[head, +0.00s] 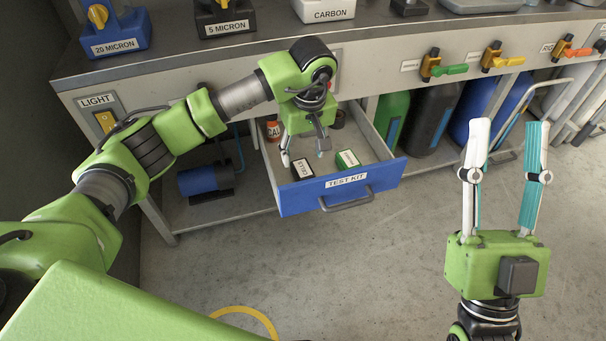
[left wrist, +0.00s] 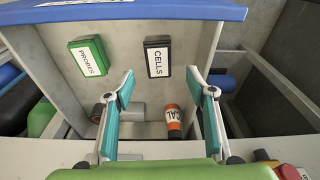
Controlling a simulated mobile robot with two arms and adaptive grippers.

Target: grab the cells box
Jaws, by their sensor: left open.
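The cells box (head: 302,168) is a small black box with a white label. It lies in the open test kit drawer (head: 385,168), near its front left. It also shows in the left wrist view (left wrist: 157,56), lying beyond my fingertips and a little right of the middle. My left gripper (head: 304,158) is open and empty, pointing down into the drawer. The left wrist view shows its fingers (left wrist: 168,82) apart, with the box ahead of them and not between the tips. My right gripper (head: 508,122) is open and empty, raised over the floor at the right.
A green probes box (head: 347,159) lies right of the cells box. An orange CAL bottle (head: 273,129) and a dark round item (head: 338,119) are at the drawer's back. The drawer walls and blue front enclose the space. Open floor lies in front.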

